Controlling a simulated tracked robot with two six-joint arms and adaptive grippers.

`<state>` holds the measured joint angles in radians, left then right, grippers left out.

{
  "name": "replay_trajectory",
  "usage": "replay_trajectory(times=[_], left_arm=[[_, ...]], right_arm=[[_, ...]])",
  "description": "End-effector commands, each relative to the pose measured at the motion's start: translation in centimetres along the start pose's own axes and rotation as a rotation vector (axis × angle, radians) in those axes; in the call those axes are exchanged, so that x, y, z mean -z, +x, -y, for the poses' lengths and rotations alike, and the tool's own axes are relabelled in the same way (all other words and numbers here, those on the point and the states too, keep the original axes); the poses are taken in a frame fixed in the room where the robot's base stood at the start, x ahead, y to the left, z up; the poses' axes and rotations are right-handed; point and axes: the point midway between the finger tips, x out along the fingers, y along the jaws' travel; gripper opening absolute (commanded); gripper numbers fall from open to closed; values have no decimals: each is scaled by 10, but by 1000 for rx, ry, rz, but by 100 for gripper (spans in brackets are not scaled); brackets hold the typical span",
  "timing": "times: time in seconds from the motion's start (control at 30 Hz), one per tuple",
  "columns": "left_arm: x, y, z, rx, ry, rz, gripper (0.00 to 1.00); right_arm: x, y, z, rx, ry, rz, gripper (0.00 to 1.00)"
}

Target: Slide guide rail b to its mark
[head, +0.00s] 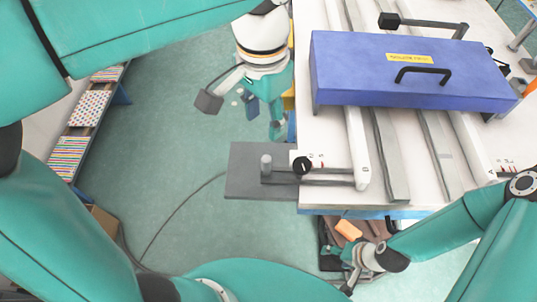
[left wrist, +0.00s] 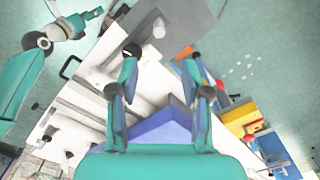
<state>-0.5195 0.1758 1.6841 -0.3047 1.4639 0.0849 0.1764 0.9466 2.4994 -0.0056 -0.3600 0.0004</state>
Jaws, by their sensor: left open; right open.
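Two long white rails run front to back under the blue box: a left one (head: 357,140) and a right one (head: 468,140). Small marks show on the table by the front end of each. A black knob (head: 302,165) sits near the left rail's front end. My left gripper (head: 262,115) hangs beside the table's left edge, clear of the rails. In the left wrist view its fingers (left wrist: 160,62) are apart with nothing held. My right gripper (head: 352,274) is low in front of the table's front edge, open and apart from the rails.
The blue box (head: 400,85) with a black handle bridges the rails. A grey plate (head: 245,180) with an upright grey post (head: 266,162) juts out left of the table (head: 320,198). An orange item (head: 348,230) lies below the front edge. Open floor (head: 190,200) lies to the left.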

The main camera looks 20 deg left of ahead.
Motion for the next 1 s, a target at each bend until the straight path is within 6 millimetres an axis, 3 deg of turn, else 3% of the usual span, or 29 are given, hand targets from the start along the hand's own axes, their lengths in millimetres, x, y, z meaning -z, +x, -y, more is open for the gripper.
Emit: replay_trajectory(times=[0.6,0.8,1.0], left_arm=[[2,126,-3,-2,11,6,48],[3,145,-3,0,11,3,48],[3,150,-3,-1,11,2,48]], right_arm=[[0,12,-4,0,0,-1,68],[0,13,-5,0,0,-1,68],[0,13,-5,0,0,-1,68]])
